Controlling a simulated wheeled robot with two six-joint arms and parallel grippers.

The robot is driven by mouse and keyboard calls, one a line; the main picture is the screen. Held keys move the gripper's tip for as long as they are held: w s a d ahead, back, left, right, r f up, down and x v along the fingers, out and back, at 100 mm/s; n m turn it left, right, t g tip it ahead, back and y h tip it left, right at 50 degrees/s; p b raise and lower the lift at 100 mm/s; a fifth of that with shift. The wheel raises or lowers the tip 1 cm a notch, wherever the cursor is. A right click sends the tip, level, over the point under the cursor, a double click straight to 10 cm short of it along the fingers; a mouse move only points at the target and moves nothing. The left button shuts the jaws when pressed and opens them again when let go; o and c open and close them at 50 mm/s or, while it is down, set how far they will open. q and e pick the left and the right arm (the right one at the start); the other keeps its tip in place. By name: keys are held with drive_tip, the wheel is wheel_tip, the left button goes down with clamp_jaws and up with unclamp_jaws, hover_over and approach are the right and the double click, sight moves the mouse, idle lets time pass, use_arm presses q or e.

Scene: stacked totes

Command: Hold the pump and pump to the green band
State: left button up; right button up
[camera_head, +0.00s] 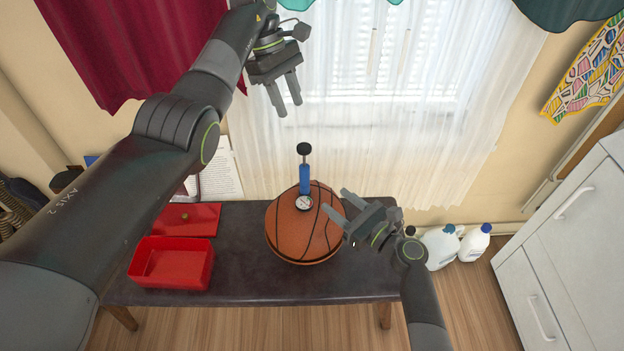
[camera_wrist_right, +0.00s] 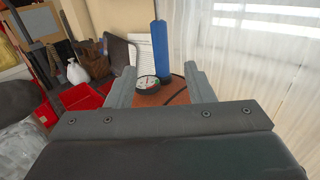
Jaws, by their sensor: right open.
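A blue pump (camera_head: 305,179) with a black knob handle (camera_head: 304,149) stands upright on top of an orange basketball (camera_head: 290,238). A round white-faced gauge (camera_head: 304,202) sits at its base; the gauge (camera_wrist_right: 148,83) also shows in the right wrist view, with coloured marks too small to read. My left gripper (camera_head: 284,104) is raised above and to the left of the handle, fingers apart, empty. My right gripper (camera_head: 336,206) is open beside the ball's right side. In the right wrist view the blue pump (camera_wrist_right: 161,48) shows between its fingers, which do not touch it.
The ball rests on a dark bench (camera_head: 238,269). An open red box (camera_head: 172,267) and its red lid (camera_head: 188,220) lie at the left. White bottles (camera_head: 441,246) stand on the floor to the right, near a white cabinet (camera_head: 560,255). Curtains hang behind.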

sight(308, 178)
drive_tip(key=x, duration=1.2)
drive_tip(key=shift+w+a, duration=0.15)
drive_tip(key=shift+w, duration=0.05)
drive_tip(key=shift+c, duration=0.3)
clamp_jaws()
